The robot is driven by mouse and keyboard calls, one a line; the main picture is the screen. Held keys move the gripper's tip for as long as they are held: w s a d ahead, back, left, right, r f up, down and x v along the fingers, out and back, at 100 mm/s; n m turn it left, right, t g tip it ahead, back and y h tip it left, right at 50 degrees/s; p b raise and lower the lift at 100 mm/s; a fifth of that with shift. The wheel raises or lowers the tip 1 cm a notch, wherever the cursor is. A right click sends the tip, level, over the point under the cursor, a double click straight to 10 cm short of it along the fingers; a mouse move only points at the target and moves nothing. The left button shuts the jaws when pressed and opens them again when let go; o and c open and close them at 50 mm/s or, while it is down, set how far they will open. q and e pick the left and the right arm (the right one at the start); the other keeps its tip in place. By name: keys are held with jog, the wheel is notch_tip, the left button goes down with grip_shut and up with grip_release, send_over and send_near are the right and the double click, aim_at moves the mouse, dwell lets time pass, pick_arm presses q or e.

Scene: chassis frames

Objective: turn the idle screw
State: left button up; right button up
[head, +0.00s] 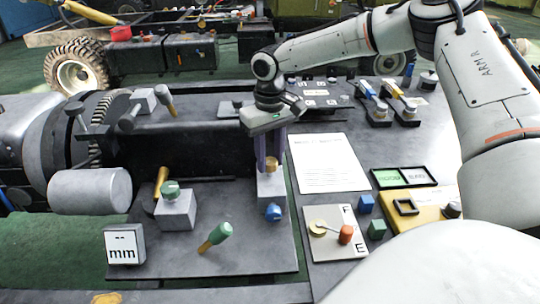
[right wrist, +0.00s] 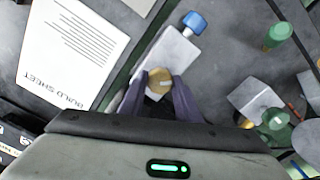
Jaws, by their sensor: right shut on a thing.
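A brass screw head (right wrist: 159,76) with a pale slot-like mark sits on a light grey block (right wrist: 172,50). In the head view the brass screw (head: 273,163) stands on top of the same block (head: 270,186), which has a blue knob (head: 273,212) at its front. My right gripper (head: 270,157) points straight down from above, its purple fingers one on each side of the brass screw. It is shut on the screw, also in the right wrist view (right wrist: 159,84). My left gripper is not in view.
A grey block (head: 175,212) with a green knob (head: 171,188) stands to the left. A green-handled lever (head: 215,237) is in front. A build sheet (head: 328,163) lies right, with a gauge plate (head: 335,232) nearer. A cylinder (head: 90,191) and a "mm" display (head: 125,246) are at left.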

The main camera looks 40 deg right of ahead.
aim_at(270, 160)
jog(key=n, duration=0.6)
jog(key=shift+w+n, duration=0.1)
jog(key=shift+n, duration=0.2)
dwell(0.4)
jog(key=o, duration=1.1)
jog(key=shift+c, duration=0.2)
notch_tip(270, 160, up, 10)
jog(key=shift+r+p, duration=0.2)
jog(key=shift+p, duration=0.25)
